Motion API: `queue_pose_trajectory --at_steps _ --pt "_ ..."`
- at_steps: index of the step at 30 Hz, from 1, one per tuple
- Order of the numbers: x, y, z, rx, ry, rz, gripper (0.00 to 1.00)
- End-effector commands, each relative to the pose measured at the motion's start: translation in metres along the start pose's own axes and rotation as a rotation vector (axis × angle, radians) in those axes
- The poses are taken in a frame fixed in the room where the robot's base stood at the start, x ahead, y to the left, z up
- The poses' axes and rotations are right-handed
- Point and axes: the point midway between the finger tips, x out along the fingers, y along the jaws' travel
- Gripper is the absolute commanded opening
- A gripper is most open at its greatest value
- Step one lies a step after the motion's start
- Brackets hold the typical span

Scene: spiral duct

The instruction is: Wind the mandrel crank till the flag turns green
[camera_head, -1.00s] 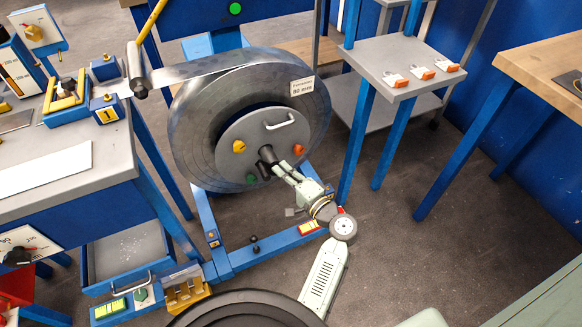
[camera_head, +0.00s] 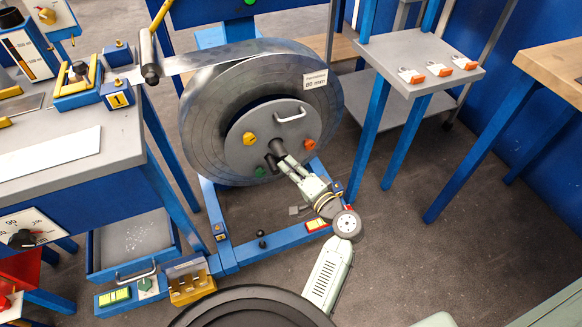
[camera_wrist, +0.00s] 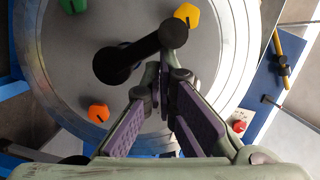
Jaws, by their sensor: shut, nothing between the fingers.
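The grey mandrel faceplate (camera_head: 243,155) stands in front of a large coil of metal strip (camera_head: 207,130). The black crank (camera_head: 278,148) sticks out near its middle; in the wrist view it runs from the hub to a round knob end (camera_wrist: 173,33). My gripper (camera_head: 284,162) is at the crank. In the wrist view my gripper (camera_wrist: 159,78) has its fingertips together just below the knob end, with nothing between them; I cannot tell whether they touch it. A green disc (camera_head: 250,2), perhaps the flag, is cut by the top edge of the head view.
A grey bench (camera_head: 60,190) stands at left and a shelf with several orange-tagged pieces (camera_head: 411,75) at right. Blue frame rails (camera_head: 270,247) run along the floor below my arm. A yellow bin (camera_head: 190,285) is at lower left. Floor at right is open.

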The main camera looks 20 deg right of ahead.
Motion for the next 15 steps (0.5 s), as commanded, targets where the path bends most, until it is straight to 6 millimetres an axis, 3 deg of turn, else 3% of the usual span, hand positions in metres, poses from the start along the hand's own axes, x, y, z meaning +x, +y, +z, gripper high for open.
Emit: queue_pose_trajectory --at_steps 15 --pt "0.006 0.006 0.022 -0.315 -0.006 0.076 0.0"
